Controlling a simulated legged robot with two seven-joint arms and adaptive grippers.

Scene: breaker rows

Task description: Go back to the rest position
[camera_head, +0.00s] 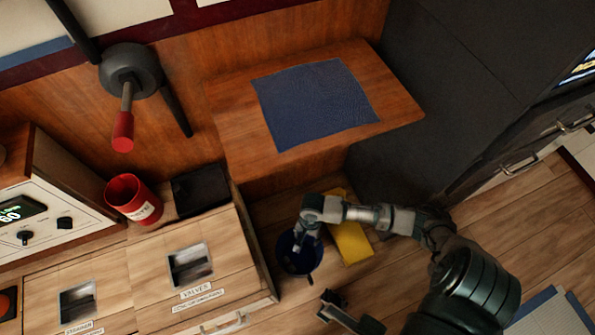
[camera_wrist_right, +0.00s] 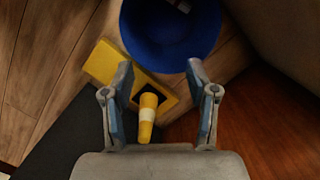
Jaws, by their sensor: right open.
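My right gripper (camera_head: 304,236) reaches in from the lower right in the head view and hangs over a dark blue bucket (camera_head: 287,262) on the floor. In the right wrist view the gripper (camera_wrist_right: 160,72) is open, with its two fingers spread apart and nothing clamped between them. The blue bucket (camera_wrist_right: 168,38) shows just beyond the fingertips, with a small pale item partly seen inside.
A yellow object (camera_head: 350,240) lies on the floor beside the bucket. A wooden table (camera_head: 235,130) with a blue mat (camera_head: 315,103) stands behind. A red cup (camera_head: 133,203) and a black box (camera_head: 200,189) sit on the wooden cabinet (camera_head: 225,240) at left.

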